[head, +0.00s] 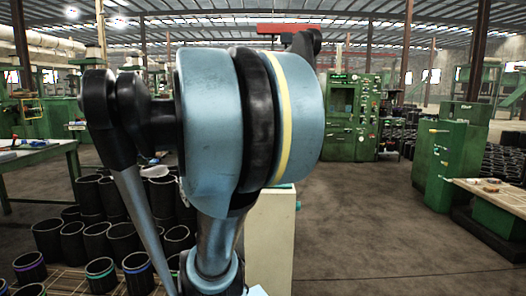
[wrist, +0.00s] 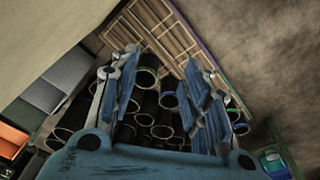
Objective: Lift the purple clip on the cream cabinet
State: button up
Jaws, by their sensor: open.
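The cream cabinet (head: 268,245) stands behind my arm in the head view, with its left part covered by the arm. A small green edge (head: 285,186) shows at its top. I cannot make out the purple clip in either view; my arm hides much of the cabinet top. In the wrist view my gripper (wrist: 160,60) is open, with its two blue-padded fingers apart and nothing between them. A plain cream surface at the upper left of that view may be the cabinet's side, but I cannot be sure. The gripper is not clearly seen in the head view.
A slatted wooden pallet (wrist: 152,25) lies there too. Green machines (head: 453,155) and a wooden-topped table (head: 500,193) stand right. Floor between is clear.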

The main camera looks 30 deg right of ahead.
jog(key=w+d+r+n+g, duration=0.1)
jog(key=w+d+r, duration=0.95)
jog(key=d, duration=0.25)
jog(key=w+d+r, duration=0.9)
jog(key=d+r, duration=0.2)
jog(key=d, duration=0.3)
jog(key=w+d+r, duration=0.2)
jog(key=d, duration=1.1)
jog(key=shift+n+g, duration=0.4)
notch_tip(320, 180, down, 17)
jog(key=shift+s+d+f, duration=0.1)
jog(key=shift+s+f, duration=0.05)
jog(key=shift+c, duration=0.4)
grip_shut()
